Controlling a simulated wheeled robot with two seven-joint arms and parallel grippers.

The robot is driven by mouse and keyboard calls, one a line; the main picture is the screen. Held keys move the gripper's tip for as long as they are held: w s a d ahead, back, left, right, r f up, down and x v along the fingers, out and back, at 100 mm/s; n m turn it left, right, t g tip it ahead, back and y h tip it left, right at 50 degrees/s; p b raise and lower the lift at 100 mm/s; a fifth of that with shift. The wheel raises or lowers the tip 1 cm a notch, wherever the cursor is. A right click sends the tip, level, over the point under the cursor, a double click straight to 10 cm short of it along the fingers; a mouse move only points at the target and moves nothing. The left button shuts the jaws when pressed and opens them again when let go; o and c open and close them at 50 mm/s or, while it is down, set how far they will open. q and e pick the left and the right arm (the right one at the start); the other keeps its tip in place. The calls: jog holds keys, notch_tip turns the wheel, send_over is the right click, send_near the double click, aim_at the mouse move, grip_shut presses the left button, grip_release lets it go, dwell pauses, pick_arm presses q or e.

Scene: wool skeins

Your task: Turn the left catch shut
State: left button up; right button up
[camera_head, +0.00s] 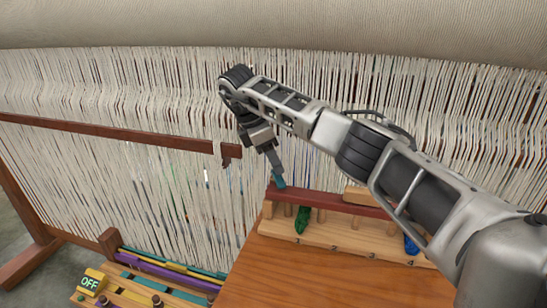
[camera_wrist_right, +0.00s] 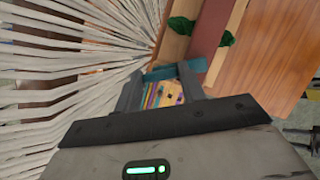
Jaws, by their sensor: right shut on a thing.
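The left catch (camera_head: 279,182) is a small teal piece at the left end of the dark red bar (camera_head: 335,203) on the wooden skein rack (camera_head: 340,240). My right gripper (camera_head: 275,176) points down at this end and is shut on the catch. In the right wrist view the teal catch (camera_wrist_right: 175,71) lies crosswise between the fingertips (camera_wrist_right: 168,84), against the end of the red bar (camera_wrist_right: 212,28). I cannot tell how far it is turned over the bar. My left gripper is not in view.
A green skein (camera_head: 302,219) hangs at the rack's left part and a blue one (camera_head: 411,245) at its right, partly behind my arm. Loom threads (camera_head: 130,180) stand close behind. A box marked OFF (camera_head: 91,281) sits lower left. The wooden table front (camera_head: 290,280) is clear.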

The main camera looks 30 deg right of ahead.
jog(key=o, duration=1)
pick_arm(q)
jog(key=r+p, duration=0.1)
jog(key=p, duration=0.2)
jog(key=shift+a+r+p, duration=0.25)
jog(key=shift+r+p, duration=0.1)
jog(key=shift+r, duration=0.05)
pick_arm(e)
jog(key=v, duration=1.6)
